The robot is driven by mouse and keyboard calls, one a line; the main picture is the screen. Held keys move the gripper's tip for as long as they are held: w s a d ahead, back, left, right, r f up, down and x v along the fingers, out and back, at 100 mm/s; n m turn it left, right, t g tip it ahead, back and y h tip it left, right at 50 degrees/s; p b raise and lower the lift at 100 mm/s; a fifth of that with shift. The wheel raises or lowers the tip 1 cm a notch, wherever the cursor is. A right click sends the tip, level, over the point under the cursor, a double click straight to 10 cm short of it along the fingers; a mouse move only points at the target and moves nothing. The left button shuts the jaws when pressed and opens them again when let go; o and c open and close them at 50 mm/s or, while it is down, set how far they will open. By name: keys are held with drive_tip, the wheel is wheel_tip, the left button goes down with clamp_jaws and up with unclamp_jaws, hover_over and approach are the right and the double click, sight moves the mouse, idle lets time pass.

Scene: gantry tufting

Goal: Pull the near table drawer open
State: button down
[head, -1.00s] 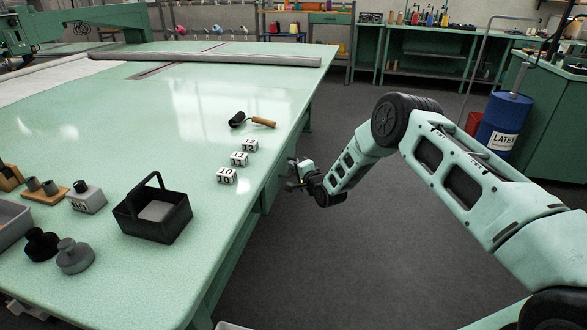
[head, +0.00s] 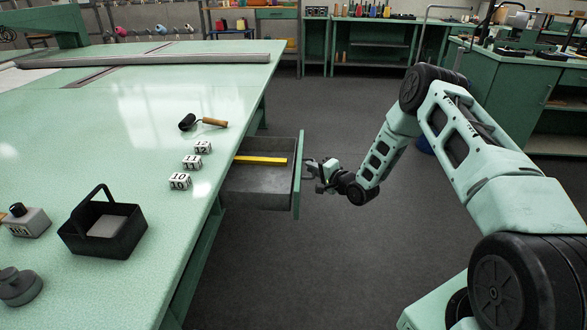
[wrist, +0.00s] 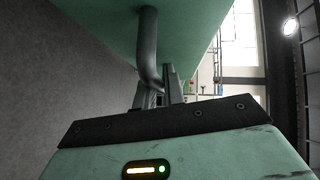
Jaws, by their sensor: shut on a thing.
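The near table drawer (head: 262,186) stands pulled out from the side of the green table (head: 60,160). Its grey inside holds a long yellow strip (head: 262,160). Its green front panel (head: 299,185) faces my arm. My gripper (head: 313,169) is at the outer side of this panel, shut on the drawer handle. In the wrist view the grey bar handle (wrist: 148,50) runs from the green panel down to my gripper's fingers (wrist: 158,92). The fingertips' exact contact is partly hidden behind the dark gripper body.
On the tabletop are several numbered white blocks (head: 191,162), a roller with a wooden handle (head: 208,122) and a black basket (head: 103,226). Grey floor (head: 360,255) is clear around the arm. Green benches (head: 385,45) stand at the back.

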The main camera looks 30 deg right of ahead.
drive_tip(key=shift+s+d, duration=0.55)
drive_tip(key=shift+d, duration=0.35)
drive_tip(key=shift+s+d, duration=0.5)
drive_tip(key=shift+d, duration=0.4)
drive_tip(key=c, duration=1.5)
unclamp_jaws()
drive_tip(key=v, duration=1.7)
drive_tip(key=shift+s+d+r, duration=0.1)
drive_tip(key=shift+s+r, duration=0.05)
